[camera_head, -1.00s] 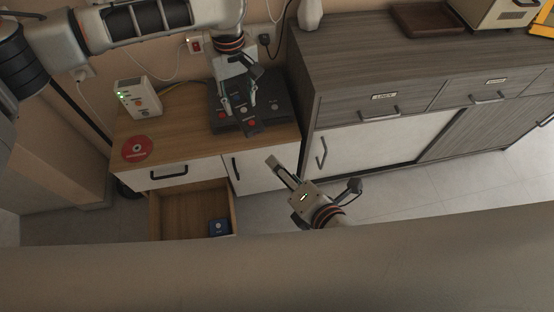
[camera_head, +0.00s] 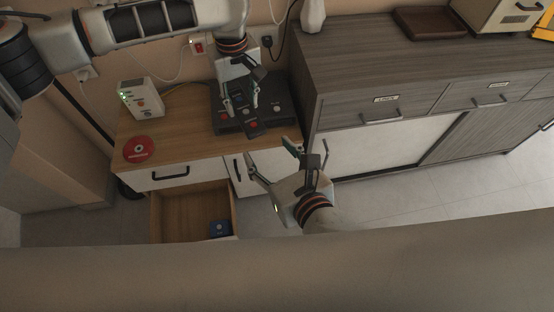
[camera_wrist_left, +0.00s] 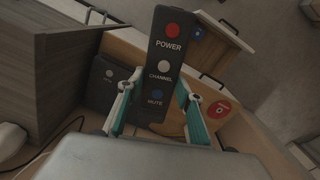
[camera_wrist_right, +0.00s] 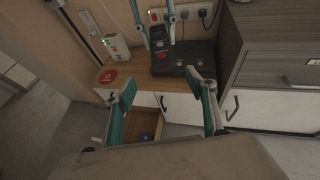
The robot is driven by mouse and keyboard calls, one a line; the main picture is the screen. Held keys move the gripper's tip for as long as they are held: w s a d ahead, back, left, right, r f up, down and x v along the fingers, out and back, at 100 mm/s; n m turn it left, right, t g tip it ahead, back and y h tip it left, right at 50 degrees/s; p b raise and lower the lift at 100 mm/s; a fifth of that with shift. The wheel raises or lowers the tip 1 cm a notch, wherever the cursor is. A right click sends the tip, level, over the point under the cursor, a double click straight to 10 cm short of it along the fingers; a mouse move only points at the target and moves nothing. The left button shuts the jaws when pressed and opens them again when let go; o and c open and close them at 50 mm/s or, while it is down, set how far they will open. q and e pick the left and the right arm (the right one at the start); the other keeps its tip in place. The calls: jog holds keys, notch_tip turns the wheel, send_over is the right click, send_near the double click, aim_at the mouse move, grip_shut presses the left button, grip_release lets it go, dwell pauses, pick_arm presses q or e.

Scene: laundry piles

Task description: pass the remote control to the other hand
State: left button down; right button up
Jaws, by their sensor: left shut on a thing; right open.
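The remote control (camera_head: 244,113) is a dark slim bar held by my left gripper (camera_head: 243,102) above the small cabinet. In the left wrist view the remote (camera_wrist_left: 166,68) shows POWER, CHANNEL and MUTE buttons in red, white and blue. The left fingers (camera_wrist_left: 156,105) are shut on its MUTE end, and its POWER end points away. My right gripper (camera_head: 271,160) is open and empty, below and to the right of the remote, in front of the cabinet. In the right wrist view the remote (camera_wrist_right: 159,40) shows beyond the open right fingers (camera_wrist_right: 161,93), apart from them.
The small cabinet (camera_head: 150,128) bears a dark console box (camera_head: 280,97), a white router (camera_head: 139,98) and a red disc (camera_head: 138,149). Its open drawer (camera_head: 167,215) holds a blue item (camera_head: 220,228). A grey sideboard (camera_head: 350,95) stands on the right.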

aim_at(255, 134)
jog(key=x, duration=0.7)
jog(key=shift+w+a+f, duration=0.1)
jog(key=shift+w+a, duration=0.05)
jog(key=shift+w, duration=0.2)
jog(key=c, duration=1.3)
pick_arm(q)
jog(key=c, duration=1.3)
grip_release()
jog(key=shift+r, duration=0.1)
